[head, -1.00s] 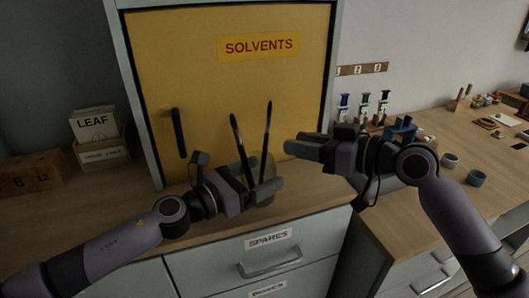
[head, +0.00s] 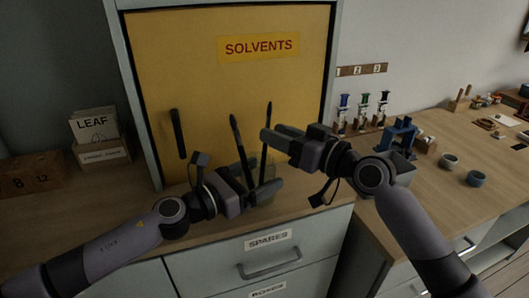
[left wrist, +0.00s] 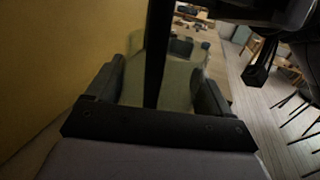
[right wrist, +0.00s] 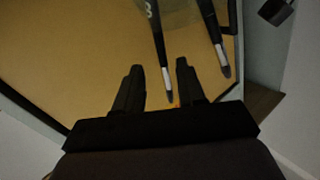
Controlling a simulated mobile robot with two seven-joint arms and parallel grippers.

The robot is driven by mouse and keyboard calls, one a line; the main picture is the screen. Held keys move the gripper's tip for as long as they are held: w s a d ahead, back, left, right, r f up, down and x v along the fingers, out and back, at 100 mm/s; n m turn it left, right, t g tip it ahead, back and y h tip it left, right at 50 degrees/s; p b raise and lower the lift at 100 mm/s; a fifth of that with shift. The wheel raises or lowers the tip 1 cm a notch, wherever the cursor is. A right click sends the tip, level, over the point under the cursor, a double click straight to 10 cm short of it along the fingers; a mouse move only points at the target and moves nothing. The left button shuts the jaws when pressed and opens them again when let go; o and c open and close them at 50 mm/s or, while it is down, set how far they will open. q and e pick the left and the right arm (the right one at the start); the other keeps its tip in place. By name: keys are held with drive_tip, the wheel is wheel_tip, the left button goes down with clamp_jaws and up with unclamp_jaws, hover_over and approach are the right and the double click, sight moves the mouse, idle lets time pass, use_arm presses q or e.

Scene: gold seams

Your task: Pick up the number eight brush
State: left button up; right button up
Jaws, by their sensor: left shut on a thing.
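Two dark brushes stand upright in a translucent jar (left wrist: 178,92) on the counter, under the yellow door. My left gripper (head: 262,184) is shut around the jar. The number eight brush (right wrist: 158,45), with a white 8 on its handle, is the right-hand one in the head view (head: 269,113). The other brush (head: 235,128) is to its left; it also shows in the right wrist view (right wrist: 217,40). My right gripper (head: 266,136) is open near the brushes' upper ends. In the right wrist view, the number eight brush's tip lies between its fingers, with clear space on both sides.
A yellow SOLVENTS door (head: 215,80) with a dark handle (head: 178,133) stands close behind. A LEAF box (head: 103,153) and a numbered wooden block (head: 35,173) are at the left. A bench at the right holds a blue stand (head: 400,135) and small cups (head: 449,161).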

drive_tip(key=x, duration=0.4)
drive_tip(key=shift+w+a+r, duration=0.15)
drive_tip(key=shift+a+r, duration=0.15)
drive_tip(key=shift+a, duration=0.15)
clamp_jaws()
